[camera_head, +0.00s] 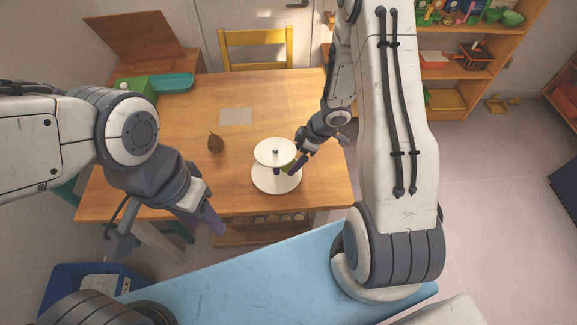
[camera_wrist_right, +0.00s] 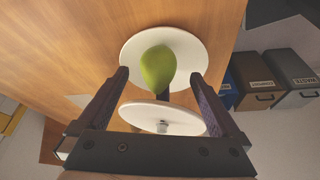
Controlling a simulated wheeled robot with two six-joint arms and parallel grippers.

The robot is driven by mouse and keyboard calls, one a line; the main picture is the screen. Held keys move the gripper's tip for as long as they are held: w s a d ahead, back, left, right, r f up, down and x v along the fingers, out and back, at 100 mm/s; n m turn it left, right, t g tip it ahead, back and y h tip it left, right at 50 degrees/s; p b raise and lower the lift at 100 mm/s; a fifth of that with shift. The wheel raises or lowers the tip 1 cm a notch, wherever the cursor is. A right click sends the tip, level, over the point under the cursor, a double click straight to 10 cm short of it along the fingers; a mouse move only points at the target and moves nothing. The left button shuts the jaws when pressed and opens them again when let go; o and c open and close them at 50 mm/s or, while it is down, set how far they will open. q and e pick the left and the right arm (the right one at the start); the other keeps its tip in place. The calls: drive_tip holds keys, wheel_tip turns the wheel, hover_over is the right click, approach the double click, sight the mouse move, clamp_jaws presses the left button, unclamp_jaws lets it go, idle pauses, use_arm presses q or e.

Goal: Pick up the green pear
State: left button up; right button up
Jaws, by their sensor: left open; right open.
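The green pear (camera_wrist_right: 158,68) is on the lower plate of a white two-tier stand (camera_wrist_right: 190,50), in front of its dark post. In the head view only a sliver of the pear (camera_head: 290,167) shows beside my right gripper (camera_head: 296,167), below the stand's upper plate (camera_head: 268,156). In the right wrist view my right gripper (camera_wrist_right: 159,74) is open, with one finger on each side of the pear and gaps between. The upper plate (camera_wrist_right: 150,114) lies between the fingers too. My left gripper (camera_head: 212,222) is open and empty, near the table's front edge, away from the stand.
A brown pear-shaped object (camera_head: 215,142) and a grey mat (camera_head: 236,116) are on the wooden table (camera_head: 185,185). A teal tray (camera_head: 172,83) and a green box (camera_head: 137,88) are at the back left. A yellow chair (camera_head: 256,48) stands behind. Labelled bins (camera_wrist_right: 290,78) show in the wrist view.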

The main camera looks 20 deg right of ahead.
sight(289, 165)
drive_tip(key=b+x, duration=0.1)
drive_tip(key=x, duration=0.4)
drive_tip(key=shift+w+f, duration=0.1)
drive_tip(key=shift+f, duration=0.05)
drive_tip(key=c, duration=1.4)
drive_tip(key=shift+c, duration=0.2)
